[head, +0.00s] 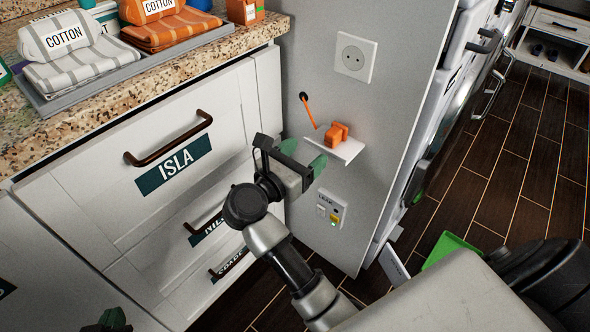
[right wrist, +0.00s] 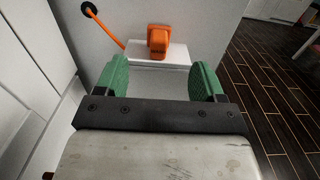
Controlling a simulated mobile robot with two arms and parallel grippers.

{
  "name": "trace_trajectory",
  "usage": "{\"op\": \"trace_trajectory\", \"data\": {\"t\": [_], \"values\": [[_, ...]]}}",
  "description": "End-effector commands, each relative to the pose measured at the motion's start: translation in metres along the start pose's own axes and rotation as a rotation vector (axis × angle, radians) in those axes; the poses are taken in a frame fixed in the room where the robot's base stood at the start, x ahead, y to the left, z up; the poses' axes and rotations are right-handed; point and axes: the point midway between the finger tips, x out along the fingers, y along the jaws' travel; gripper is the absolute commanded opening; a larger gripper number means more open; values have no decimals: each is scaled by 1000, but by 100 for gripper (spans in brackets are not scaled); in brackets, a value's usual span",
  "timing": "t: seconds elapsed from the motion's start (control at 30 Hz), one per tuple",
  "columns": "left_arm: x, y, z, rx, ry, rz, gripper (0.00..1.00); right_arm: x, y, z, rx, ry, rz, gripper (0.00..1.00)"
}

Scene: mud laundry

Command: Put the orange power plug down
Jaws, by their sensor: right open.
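The orange power plug (head: 337,131) rests on a small white wall shelf (head: 347,150), its orange cord running up to a dark hole in the wall. In the right wrist view the plug (right wrist: 159,41) sits on the shelf beyond my fingertips. My right gripper (head: 300,155) is open and empty, just in front of and below the shelf; its green fingers (right wrist: 160,78) are apart from the plug. The wall socket (head: 355,57) above the shelf is empty. Of my left gripper (head: 108,322) only dark green tips show at the bottom left; its opening is unclear.
White drawers (head: 185,150) with dark handles stand left of the grey wall panel, under a granite counter (head: 190,68) with folded towels. A switch box labelled LEAK (head: 331,207) is below the shelf. White appliances stand right, and a bright green object (head: 450,248) lies on the dark floor.

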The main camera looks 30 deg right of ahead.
Motion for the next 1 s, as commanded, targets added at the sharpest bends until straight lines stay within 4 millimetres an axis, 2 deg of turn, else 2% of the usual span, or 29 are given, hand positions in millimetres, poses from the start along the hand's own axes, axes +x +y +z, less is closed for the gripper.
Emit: {"op": "trace_trajectory", "data": {"t": [0.17, 0.27, 0.33, 0.47, 0.57, 0.67, 0.8, 0.97, 1.0], "values": [[1, 1, -6, 0, 42, 3, 0, 0, -1, 7, -38, -62, 26, 69], [1, 1, -6, 0, 45, 3, 0, -1, -4, 26, -148, -227, 94, 69], [1, 1, -6, 0, 44, 3, 0, -8, -5, 45, -282, -405, 155, 69], [1, 1, -6, 0, 43, 3, 0, -39, -4, 71, -630, -793, 258, 69], [1, 1, -6, 0, 42, 3, 0, -71, 0, 73, -939, -1087, 314, 69], [1, 1, -6, 0, 42, 3, 0, -102, 0, 57, -1278, -1368, 353, 69], [1, 1, -6, 0, 41, 3, 0, -129, -12, 10, -1774, -1725, 400, 69], [1, 1, -6, 0, 41, 3, 0, -131, -43, -42, -2258, -2010, 463, 69], [1, 1, -6, 0, 41, 3, 0, -129, -51, -51, 2324, 2035, -474, 69]]}}
